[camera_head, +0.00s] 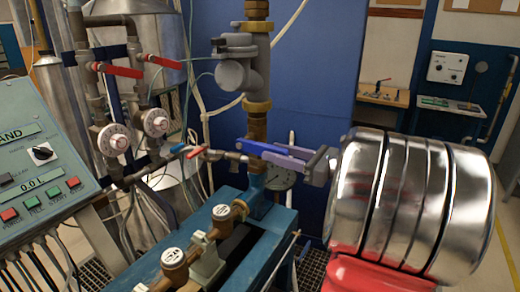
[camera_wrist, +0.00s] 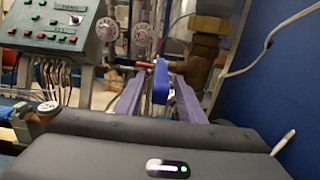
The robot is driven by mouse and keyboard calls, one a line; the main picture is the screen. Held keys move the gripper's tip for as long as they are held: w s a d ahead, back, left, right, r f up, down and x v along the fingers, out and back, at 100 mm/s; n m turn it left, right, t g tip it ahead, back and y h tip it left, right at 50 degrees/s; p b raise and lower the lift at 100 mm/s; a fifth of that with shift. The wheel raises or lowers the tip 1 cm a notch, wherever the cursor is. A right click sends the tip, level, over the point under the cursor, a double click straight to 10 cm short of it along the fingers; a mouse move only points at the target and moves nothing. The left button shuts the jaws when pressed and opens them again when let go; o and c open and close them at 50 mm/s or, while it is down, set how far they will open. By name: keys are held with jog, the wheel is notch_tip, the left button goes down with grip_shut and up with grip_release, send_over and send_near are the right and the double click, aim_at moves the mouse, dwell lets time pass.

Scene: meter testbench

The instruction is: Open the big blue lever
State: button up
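The big blue lever (camera_head: 252,147) sticks out to the right from the brass vertical pipe in the head view. In the wrist view the blue lever (camera_wrist: 161,84) stands in the middle, its end toward the camera. My gripper (camera_head: 283,158) reaches in from the right, its purple-grey fingers at the lever's outer part. In the wrist view my gripper (camera_wrist: 159,92) is open, with one finger on each side of the lever. A gap shows on both sides, so the fingers do not appear closed on it. The lever's far end at the valve is partly hidden in the wrist view.
A small valve with red and blue handles (camera_head: 194,152) sits left of the lever. Two red levers (camera_head: 122,70) are farther left. A control panel (camera_head: 38,165) stands at left. The blue bench (camera_head: 262,240) with brass meters lies below; a blue wall (camera_head: 310,80) is behind.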

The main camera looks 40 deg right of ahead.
aim_at(255, 147)
jog(key=shift+x, duration=2.85)
jog(key=shift+c, duration=0.2)
grip_shut()
